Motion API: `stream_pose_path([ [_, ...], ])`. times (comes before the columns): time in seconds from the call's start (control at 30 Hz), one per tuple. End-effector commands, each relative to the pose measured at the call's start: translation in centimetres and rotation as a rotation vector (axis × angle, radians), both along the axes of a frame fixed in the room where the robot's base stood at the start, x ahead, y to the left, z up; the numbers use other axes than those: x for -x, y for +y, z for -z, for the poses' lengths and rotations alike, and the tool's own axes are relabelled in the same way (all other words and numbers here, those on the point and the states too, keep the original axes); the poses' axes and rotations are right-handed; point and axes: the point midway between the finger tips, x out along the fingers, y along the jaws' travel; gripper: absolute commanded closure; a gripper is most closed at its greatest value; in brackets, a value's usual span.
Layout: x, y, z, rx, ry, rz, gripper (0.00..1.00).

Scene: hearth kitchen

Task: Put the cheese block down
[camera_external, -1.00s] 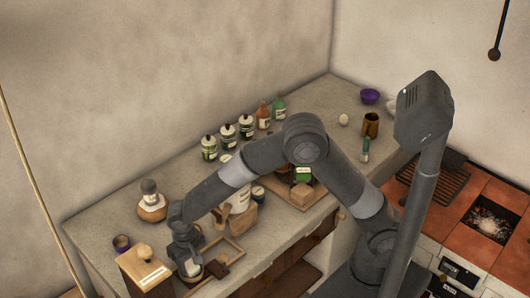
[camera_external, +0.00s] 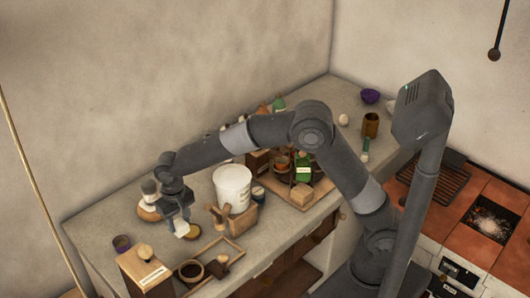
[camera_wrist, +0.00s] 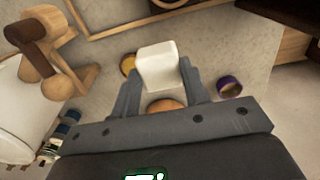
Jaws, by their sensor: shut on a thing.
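The cheese block (camera_external: 181,228) is a small whitish block. My gripper (camera_external: 178,214) is shut on it and holds it over the left part of the grey counter (camera_external: 95,225). In the wrist view the pale block (camera_wrist: 158,66) sits between the two fingers of my gripper (camera_wrist: 160,82), with its far end sticking out beyond them. The counter surface shows below it. A small round yellowish thing (camera_external: 192,232) lies close beside the block in the outside view. I cannot tell the exact height of the block above the counter.
A white bucket (camera_external: 232,190) stands right of my gripper. A purple cup (camera_external: 122,243) and a jar (camera_external: 149,190) are left. Bare counter lies between.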

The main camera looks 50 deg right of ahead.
Motion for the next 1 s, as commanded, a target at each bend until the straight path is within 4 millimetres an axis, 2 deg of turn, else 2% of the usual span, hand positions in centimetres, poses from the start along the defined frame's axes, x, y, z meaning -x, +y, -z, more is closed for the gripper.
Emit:
stream_pose_path([
  [0.03,-1.9,-1.2,0.1,0.000,0.001,0.008,0.82],
  [0.2,-6.3,-4.3,0.2,0.000,0.000,0.004,0.82],
  [0.3,-7.6,-5.4,0.3,0.000,0.001,0.001,0.82],
  [0.37,-8.0,-5.4,0.5,0.000,0.001,-0.001,0.82],
  [0.47,-8.1,-4.2,1.4,0.001,0.003,-0.005,0.82],
  [0.8,-7.3,3.3,5.9,0.001,0.001,-0.005,0.82],
  [1.0,-7.1,5.5,7.2,0.000,0.000,-0.002,0.82],
])
